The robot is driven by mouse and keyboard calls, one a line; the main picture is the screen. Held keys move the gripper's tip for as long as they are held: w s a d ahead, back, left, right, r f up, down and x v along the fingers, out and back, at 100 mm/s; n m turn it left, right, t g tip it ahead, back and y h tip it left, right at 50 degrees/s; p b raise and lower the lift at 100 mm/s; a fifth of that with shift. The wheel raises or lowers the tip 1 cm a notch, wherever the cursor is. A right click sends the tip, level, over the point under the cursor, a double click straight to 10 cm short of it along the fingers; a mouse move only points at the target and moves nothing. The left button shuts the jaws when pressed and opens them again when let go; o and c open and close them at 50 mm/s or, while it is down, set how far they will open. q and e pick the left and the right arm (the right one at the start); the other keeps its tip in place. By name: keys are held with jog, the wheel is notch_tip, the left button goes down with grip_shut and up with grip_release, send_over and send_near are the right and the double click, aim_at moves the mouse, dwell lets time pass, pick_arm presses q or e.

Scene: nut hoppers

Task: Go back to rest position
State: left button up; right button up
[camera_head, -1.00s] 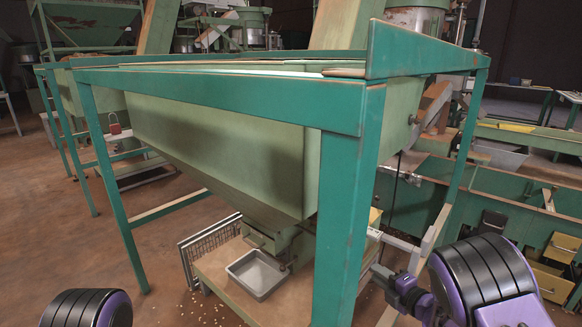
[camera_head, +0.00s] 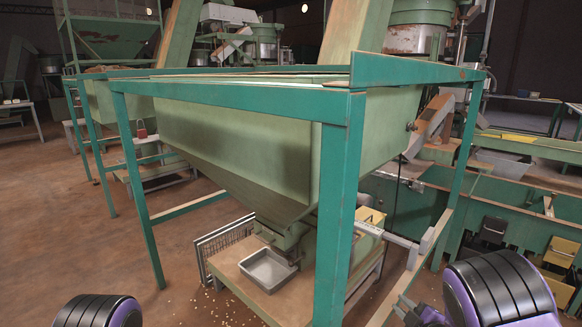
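My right gripper (camera_head: 424,316) shows only as a small purple and grey piece at the bottom edge, left of my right arm's black and purple link. Its fingers are cut off or hidden, so I cannot tell whether it is open or shut. No object shows in it. My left arm's link shows at the bottom left, but its gripper is out of view. Ahead stands a large green nut hopper (camera_head: 245,140) in a teal steel frame (camera_head: 338,200). A grey metal tray (camera_head: 268,270) sits on a low wooden stand (camera_head: 235,268) under the hopper's outlet.
Several nuts lie on the brown floor (camera_head: 110,245) left of the stand. Green troughs (camera_head: 480,190) with yellow and black bins run along the right. A second hopper (camera_head: 105,45) stands back left. The left floor is clear.

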jog(key=s+d+f+m+g+h, duration=0.1)
jog(key=s+f+m+g+h, duration=0.2)
jog(key=s+f+m, duration=0.5)
jog(key=s+d+f+m+g+h, duration=0.2)
jog(key=s+f+m, duration=0.35)
jog(key=s, duration=0.35)
jog(key=s+a+f+m+g+h, duration=0.1)
jog(key=s+f+m+g, duration=0.15)
jog(key=s, duration=0.95)
jog(key=s+a+f+m+g, duration=0.2)
jog(key=s+m+g, duration=0.2)
jog(key=s, duration=0.7)
notch_tip(320, 180, up, 20)
jog(key=p, duration=2.1)
jog(key=shift+s, duration=0.2)
jog(key=shift+d+r, duration=0.1)
